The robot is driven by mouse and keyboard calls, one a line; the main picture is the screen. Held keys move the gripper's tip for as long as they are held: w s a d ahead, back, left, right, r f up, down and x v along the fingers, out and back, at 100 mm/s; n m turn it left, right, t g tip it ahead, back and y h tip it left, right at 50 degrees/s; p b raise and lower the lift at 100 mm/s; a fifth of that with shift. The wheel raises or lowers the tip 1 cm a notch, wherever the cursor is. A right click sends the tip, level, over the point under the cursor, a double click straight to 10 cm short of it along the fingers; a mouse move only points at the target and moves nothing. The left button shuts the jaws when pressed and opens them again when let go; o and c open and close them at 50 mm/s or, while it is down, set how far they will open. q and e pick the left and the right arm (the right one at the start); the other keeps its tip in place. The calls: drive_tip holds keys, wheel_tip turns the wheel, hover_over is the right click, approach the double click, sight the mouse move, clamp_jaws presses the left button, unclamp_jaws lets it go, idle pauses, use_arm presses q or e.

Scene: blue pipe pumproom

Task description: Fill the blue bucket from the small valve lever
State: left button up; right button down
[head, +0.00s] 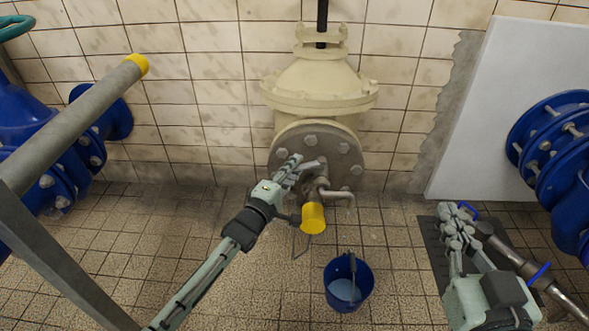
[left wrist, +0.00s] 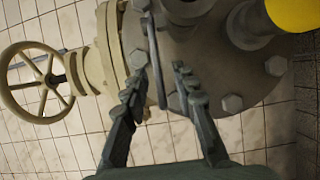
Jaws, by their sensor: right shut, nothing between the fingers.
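The blue bucket (head: 330,298) stands upright on the tiled floor, below and right of the tap. A dark grey handle-like piece rises inside it. A pale patch shows in it; I cannot tell if it is water. The tap (head: 342,194) has a bent metal spout above the bucket. My left gripper (head: 298,166) is in front of the flange beside the tap. In the left wrist view the left gripper (left wrist: 164,78) is open, with a thin metal lever (left wrist: 163,60) between its fingers; contact is unclear. My right gripper (head: 458,219) is shut and empty, right of the bucket.
A cream valve body (head: 318,85) with a bolted flange stands at the wall; its handwheel (left wrist: 37,82) shows in the wrist view. A yellow-ended pipe (head: 313,217) juts beside the tap. Blue pipes (head: 565,150) flank the scene. A dark floor plate (head: 434,248) lies near my right gripper.

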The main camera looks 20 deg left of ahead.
use_arm(q)
drive_tip(key=shift+w, duration=0.2)
use_arm(e)
drive_tip(key=shift+r, duration=0.2)
use_arm(q)
drive_tip(key=shift+c, duration=0.4)
clamp_jaws()
drive_tip(key=shift+d, duration=0.1)
drive_tip(key=shift+s+d+r+n+y+p, duration=0.15)
drive_tip(key=shift+s+d+n+y+p, duration=0.15)
drive_tip(key=shift+n+y, duration=0.4)
drive_tip(key=shift+y, duration=0.4)
use_arm(e)
drive_tip(key=shift+g+h, duration=0.6)
drive_tip(key=shift+g, duration=0.2)
drive_tip(key=f, duration=0.1)
drive_tip(key=d+f, duration=0.1)
drive_tip(key=f, duration=0.1)
drive_tip(key=shift+d+f, duration=0.35)
